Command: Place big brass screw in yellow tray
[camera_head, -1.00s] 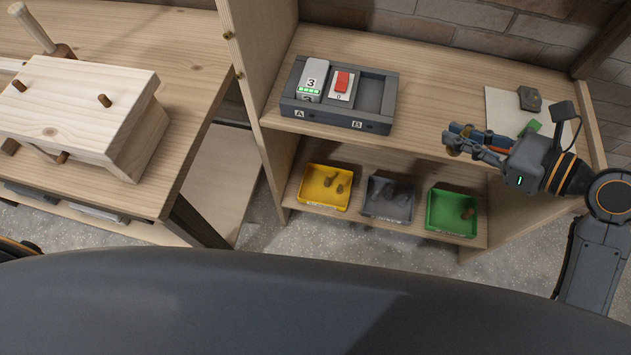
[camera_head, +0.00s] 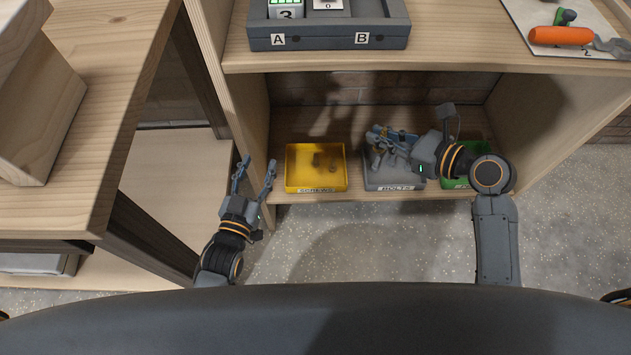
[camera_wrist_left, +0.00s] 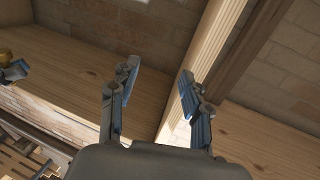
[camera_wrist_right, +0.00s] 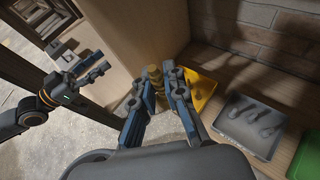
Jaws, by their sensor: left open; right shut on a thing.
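The big brass screw (camera_wrist_right: 153,76) is held between the fingertips of my right gripper (camera_wrist_right: 160,82) in the right wrist view. In the head view my right gripper (camera_head: 376,138) is in front of and above the grey tray, right of the yellow tray; the screw is hard to make out there. The yellow tray (camera_head: 316,187), labelled for screws, stands on the lower shelf with small dark pieces inside. It also shows behind my right fingers in the right wrist view (camera_wrist_right: 206,84). My left gripper (camera_head: 255,172) is open and empty, left of the yellow tray.
The grey tray (camera_head: 394,187) with bolts stands right of the yellow one, and the green tray (camera_head: 455,184) is partly hidden by my right arm. The upper shelf (camera_head: 450,62) overhangs them. A wooden upright (camera_head: 228,85) bounds the shelf on the left.

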